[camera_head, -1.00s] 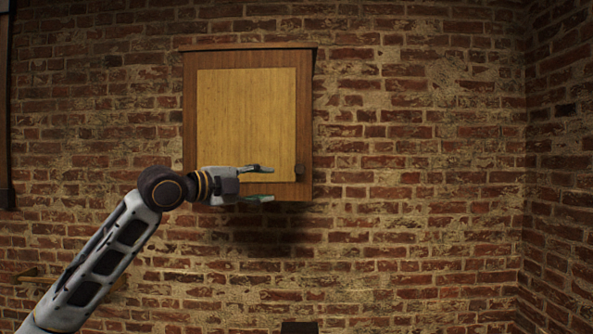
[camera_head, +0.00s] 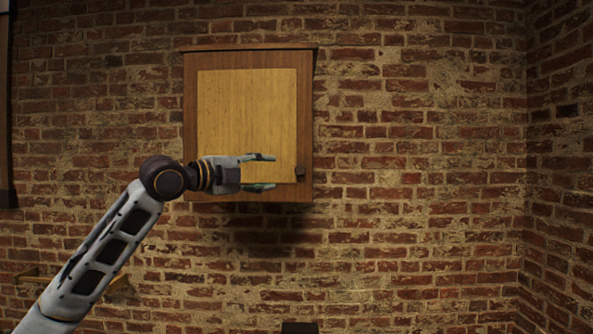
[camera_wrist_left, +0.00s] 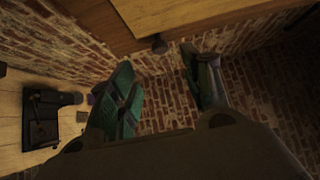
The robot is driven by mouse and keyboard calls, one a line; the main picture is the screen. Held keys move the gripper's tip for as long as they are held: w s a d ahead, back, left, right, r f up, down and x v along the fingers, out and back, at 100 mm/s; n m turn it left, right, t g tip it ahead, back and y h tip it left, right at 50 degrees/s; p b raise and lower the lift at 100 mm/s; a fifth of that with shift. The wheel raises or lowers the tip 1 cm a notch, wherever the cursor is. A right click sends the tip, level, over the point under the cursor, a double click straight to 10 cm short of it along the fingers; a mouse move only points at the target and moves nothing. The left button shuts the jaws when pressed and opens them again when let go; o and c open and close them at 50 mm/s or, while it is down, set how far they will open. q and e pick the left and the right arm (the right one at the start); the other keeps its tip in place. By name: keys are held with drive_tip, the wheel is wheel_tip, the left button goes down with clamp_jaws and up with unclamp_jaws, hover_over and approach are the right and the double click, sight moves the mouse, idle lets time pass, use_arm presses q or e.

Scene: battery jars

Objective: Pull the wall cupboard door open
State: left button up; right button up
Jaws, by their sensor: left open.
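The wall cupboard (camera_head: 248,195) hangs on the brick wall, a brown wooden box with its door (camera_head: 245,110) shut. The door has a pale wood panel and a small dark knob (camera_head: 300,172) at its lower right. My left gripper (camera_head: 263,172) is open in front of the door's lower part, its fingers pointing right, with the knob a little beyond the fingertips. In the left wrist view the knob (camera_wrist_left: 159,45) shows ahead of the two green fingers (camera_wrist_left: 165,75), apart from them. My right gripper is not in view.
The brick wall (camera_head: 420,150) right of the cupboard is bare. A wooden rail (camera_head: 118,284) is low at left, partly behind my arm. The left wrist view shows a black object (camera_wrist_left: 45,115) on a pale wooden surface (camera_wrist_left: 12,130).

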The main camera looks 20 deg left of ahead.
sight(298, 171)
use_arm(q)
drive_tip(key=p+x, duration=0.3)
drive_tip(key=x, duration=0.6)
drive_tip(key=shift+w+d, duration=0.15)
drive_tip(key=shift+w, duration=0.1)
drive_tip(key=shift+p+x, duration=0.5)
drive_tip(key=shift+x, duration=0.75)
drive_tip(key=shift+f, duration=0.1)
clamp_jaws()
